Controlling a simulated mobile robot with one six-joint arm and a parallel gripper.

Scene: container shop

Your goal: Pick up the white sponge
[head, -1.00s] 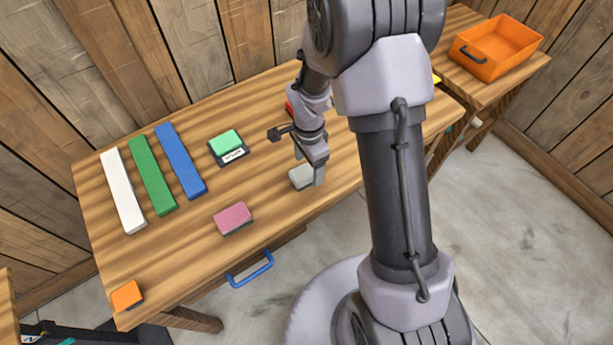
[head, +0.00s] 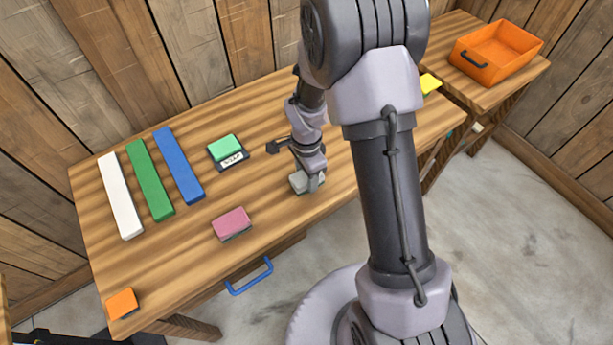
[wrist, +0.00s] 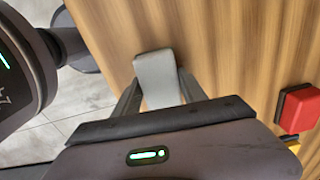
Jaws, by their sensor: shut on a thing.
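The white sponge (head: 299,182) looks light grey and lies near the front edge of the wooden table, right of the pink sponge. My gripper (head: 308,182) is down over it, with its fingers at the sponge's sides. In the wrist view the sponge (wrist: 158,75) sits between the two fingers of my gripper (wrist: 160,97), which is shut on it. The sponge appears to be at table height; I cannot tell whether it touches the table. My gripper hides part of it in the head view.
A pink sponge (head: 232,223), an orange block (head: 122,303) and a green sponge (head: 224,147) on a labelled black pad are on the table (head: 180,255). White (head: 121,195), green (head: 150,180) and blue (head: 180,165) bars lie left. An orange bin (head: 497,50) stands back right. A red block (wrist: 297,108) shows nearby.

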